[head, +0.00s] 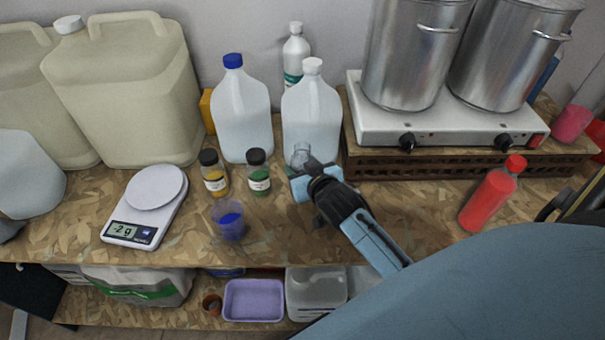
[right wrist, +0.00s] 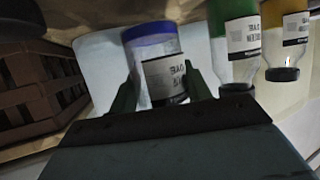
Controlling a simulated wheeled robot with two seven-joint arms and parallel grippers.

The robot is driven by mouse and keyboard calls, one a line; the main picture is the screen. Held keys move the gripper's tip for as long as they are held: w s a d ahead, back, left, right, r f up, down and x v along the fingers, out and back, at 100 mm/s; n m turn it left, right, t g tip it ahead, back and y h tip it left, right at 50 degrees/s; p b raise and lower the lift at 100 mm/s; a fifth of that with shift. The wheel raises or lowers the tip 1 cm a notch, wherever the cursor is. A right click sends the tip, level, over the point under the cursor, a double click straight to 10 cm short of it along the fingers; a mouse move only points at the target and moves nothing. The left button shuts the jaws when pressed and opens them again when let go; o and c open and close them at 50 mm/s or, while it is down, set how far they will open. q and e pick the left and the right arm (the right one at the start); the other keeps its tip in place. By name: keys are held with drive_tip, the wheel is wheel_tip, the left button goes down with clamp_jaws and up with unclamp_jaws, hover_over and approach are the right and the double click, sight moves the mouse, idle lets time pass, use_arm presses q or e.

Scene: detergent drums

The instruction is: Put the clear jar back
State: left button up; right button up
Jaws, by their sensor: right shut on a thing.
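The clear jar (head: 300,152) is in my right gripper (head: 308,180), in front of the white-capped jug and right of the green jar (head: 258,172). In the right wrist view the picture is upside down; the jar (right wrist: 152,45) has a printed label and a blue layer at its base. The fingers of my right gripper (right wrist: 160,95) are shut on its sides. The jar looks roughly upright; its mouth is hidden in the wrist view, and I cannot tell whether its base touches the bench. My left gripper is not in view.
A yellow jar (head: 214,172) stands left of the green one. A cup of blue powder (head: 230,222) stands in front, with a scale (head: 146,207) to its left. Jugs (head: 312,112) stand behind. A hotplate (head: 440,125) with two pots and a red bottle (head: 490,195) are right.

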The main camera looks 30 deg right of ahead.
drive_tip(key=shift+f, duration=1)
drive_tip(key=shift+f, duration=0.1)
drive_tip(key=o, duration=1.1)
drive_tip(key=shift+r, duration=0.2)
drive_tip(key=shift+s, duration=0.35)
drive_tip(key=v, duration=1.1)
drive_tip(key=shift+s+a, duration=0.1)
drive_tip(key=shift+s, duration=0.05)
